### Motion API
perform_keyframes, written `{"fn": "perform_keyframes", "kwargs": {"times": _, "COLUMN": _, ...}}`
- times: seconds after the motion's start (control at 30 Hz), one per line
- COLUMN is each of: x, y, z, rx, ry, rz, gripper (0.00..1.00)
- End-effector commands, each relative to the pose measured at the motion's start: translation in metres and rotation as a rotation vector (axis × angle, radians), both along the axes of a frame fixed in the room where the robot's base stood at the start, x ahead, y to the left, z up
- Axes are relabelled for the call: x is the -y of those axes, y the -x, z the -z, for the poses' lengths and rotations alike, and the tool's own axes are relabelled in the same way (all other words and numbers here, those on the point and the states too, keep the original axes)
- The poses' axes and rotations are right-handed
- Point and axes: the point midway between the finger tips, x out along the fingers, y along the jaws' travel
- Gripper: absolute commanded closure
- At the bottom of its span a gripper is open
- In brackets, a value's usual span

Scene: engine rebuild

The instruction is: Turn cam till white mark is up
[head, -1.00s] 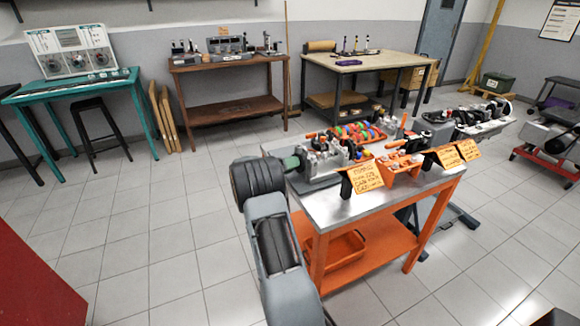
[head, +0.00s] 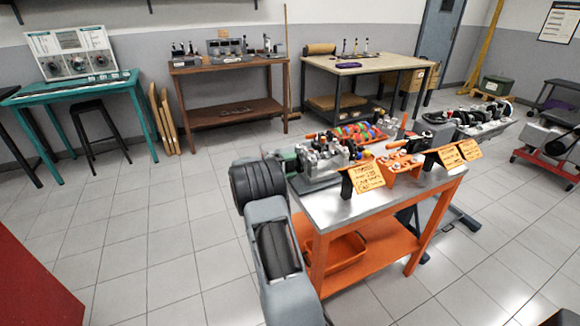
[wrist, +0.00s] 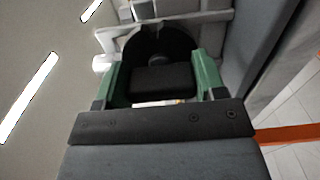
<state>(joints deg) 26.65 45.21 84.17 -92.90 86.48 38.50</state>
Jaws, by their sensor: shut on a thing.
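In the wrist view the two green fingers of my gripper (wrist: 162,84) stand on either side of a dark block, the near end of the cam (wrist: 160,80), and are shut on it. A dark round disc lies just behind the block, in front of a pale metal housing (wrist: 213,17). No white mark can be made out on the dark parts. In the head view the grey metal fixture (head: 325,158) sits at the left end of the steel-topped bench (head: 318,208). My gripper is at its left side, mostly hidden by my arm.
Orange cards (head: 367,177) stand along the bench's front edge. An orange holder (head: 401,170) and a tray of coloured rings (head: 358,134) lie right of the fixture. Tables stand along the back wall. The floor left of the bench is clear.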

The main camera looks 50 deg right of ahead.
Motion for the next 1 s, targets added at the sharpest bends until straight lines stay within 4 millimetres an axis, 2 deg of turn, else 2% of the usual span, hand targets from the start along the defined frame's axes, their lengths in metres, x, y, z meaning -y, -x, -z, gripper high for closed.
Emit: {"fn": "perform_keyframes", "kwargs": {"times": 1.0, "x": 0.0001, "y": -0.0011, "z": -0.0042, "rx": -0.897, "ry": -0.364, "rz": -0.001, "gripper": 0.6}}
